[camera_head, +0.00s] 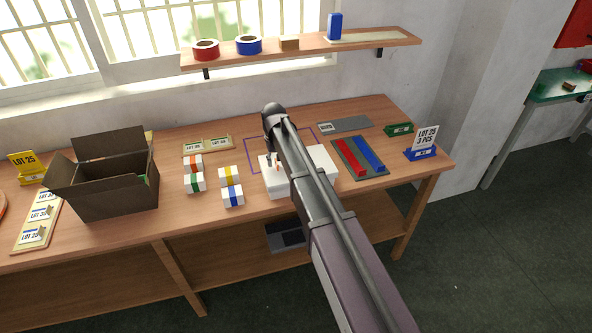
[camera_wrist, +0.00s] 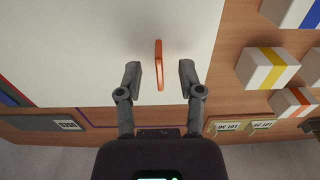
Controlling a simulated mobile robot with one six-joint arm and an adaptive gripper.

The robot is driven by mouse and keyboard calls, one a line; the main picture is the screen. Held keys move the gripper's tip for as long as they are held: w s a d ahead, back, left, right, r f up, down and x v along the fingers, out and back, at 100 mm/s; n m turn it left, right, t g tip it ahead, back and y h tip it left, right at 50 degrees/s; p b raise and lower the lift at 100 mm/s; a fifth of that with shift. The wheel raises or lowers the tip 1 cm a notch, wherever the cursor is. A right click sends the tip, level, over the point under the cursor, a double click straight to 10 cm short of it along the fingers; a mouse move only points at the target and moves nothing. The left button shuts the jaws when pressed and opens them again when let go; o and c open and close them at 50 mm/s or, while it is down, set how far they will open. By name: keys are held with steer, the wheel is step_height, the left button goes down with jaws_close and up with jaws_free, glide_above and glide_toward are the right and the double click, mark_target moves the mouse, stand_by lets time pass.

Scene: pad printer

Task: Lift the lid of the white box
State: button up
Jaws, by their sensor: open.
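The white box (camera_head: 321,160) stands on the wooden table under my arm, and its flat white lid (camera_wrist: 75,50) fills the upper left of the wrist view. An orange handle (camera_wrist: 159,65) stands up from the lid; a small bit of orange shows beside my gripper in the head view. My gripper (camera_wrist: 159,78) is open, with one fingertip on each side of the handle and a gap on both sides. In the head view my gripper (camera_head: 272,160) is over the box, and my arm hides much of the lid.
Small white boxes with coloured bands (camera_head: 232,196) stand close left of the white box. An open cardboard box (camera_head: 110,187) is farther left. A grey tray (camera_head: 374,172) with red and blue bars lies to the right. A shelf (camera_head: 300,48) hangs above the table.

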steer(key=shift+f+b, duration=0.3)
steer(key=shift+f, duration=0.2)
jaws_close()
